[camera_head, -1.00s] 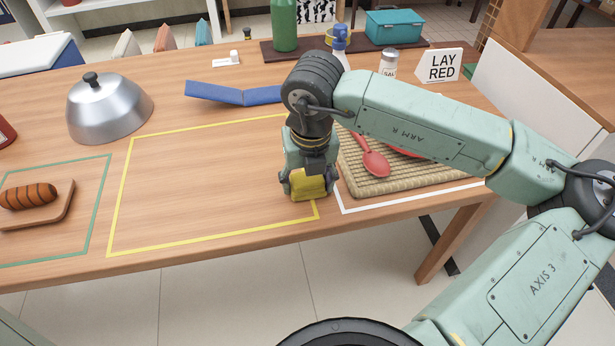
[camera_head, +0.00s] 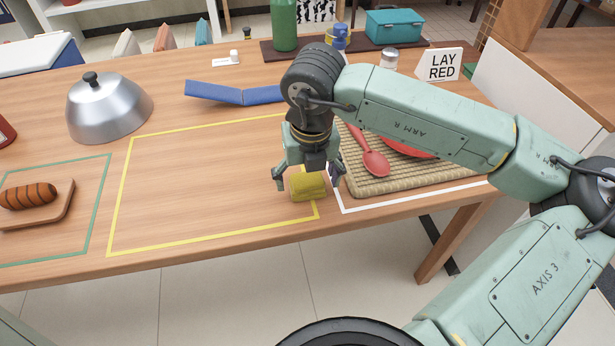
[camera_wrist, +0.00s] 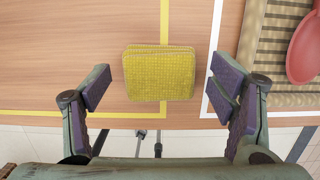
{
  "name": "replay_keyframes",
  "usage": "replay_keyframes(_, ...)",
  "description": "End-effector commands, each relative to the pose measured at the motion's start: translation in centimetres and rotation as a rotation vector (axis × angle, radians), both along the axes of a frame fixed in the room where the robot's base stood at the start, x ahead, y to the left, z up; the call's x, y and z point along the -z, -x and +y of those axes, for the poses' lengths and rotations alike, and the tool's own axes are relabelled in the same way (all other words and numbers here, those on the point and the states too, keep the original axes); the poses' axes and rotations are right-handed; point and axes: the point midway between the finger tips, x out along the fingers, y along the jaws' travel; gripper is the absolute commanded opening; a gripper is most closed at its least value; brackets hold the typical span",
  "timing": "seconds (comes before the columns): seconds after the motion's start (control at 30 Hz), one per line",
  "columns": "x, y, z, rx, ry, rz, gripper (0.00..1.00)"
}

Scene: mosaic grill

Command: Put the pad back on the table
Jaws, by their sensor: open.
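The yellow pad (camera_head: 308,186) rests on the table (camera_head: 200,190) near its front edge, over the right front corner of the yellow outline. In the wrist view the pad (camera_wrist: 159,73) lies flat between and ahead of my fingers, apart from both. My gripper (camera_head: 308,180) is open above the pad; its fingers (camera_wrist: 160,92) stand wide on either side and hold nothing. In the head view the gripper hides a little of the pad's upper side.
A woven mat (camera_head: 385,181) with a red spoon (camera_head: 374,162) and a red plate lies close on the right, inside a white outline. A blue folded strip (camera_head: 235,95) and a metal dome (camera_head: 108,108) stand farther back. The yellow-outlined area is mostly clear.

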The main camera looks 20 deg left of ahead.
Motion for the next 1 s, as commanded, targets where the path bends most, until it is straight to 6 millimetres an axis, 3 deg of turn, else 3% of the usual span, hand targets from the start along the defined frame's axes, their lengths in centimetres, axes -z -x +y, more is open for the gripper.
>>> replay_keyframes(0.3, -6.8, 0.7, -0.6, 0.002, 0.001, -0.005, 0.78)
replay_keyframes(0.5, -9.9, 1.1, -0.9, 0.001, 0.001, -0.004, 0.78)
replay_keyframes(0.7, -10.9, 1.3, -1.0, 0.000, 0.001, -0.002, 0.78)
replay_keyframes(1.0, -10.9, 1.3, -1.0, 0.000, 0.000, -0.001, 0.78)
